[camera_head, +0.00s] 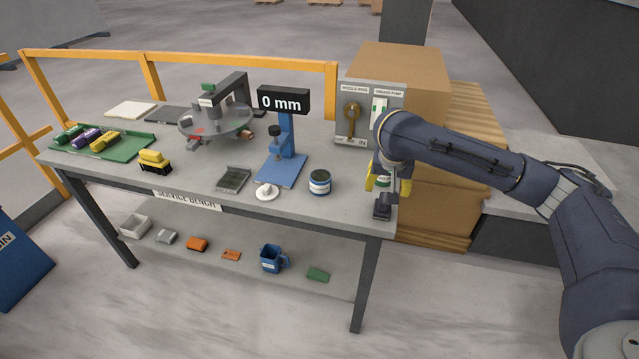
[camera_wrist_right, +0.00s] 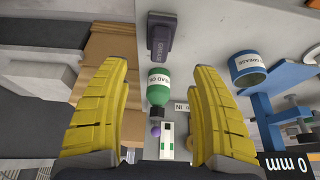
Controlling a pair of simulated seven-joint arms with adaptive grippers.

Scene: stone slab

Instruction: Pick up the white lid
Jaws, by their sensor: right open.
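The white lid (camera_head: 267,191), a small round disc with a knob, lies on the bench top near its front edge, in front of the blue press stand. My left gripper is not in view.
A white-and-blue jar (camera_head: 320,182) stands between the lid and my right gripper. A dark tray (camera_head: 233,179) lies left of the lid. The blue press (camera_head: 284,150) rises behind it. A dark purple block (camera_head: 382,209) sits at the right front corner, below the gripper.

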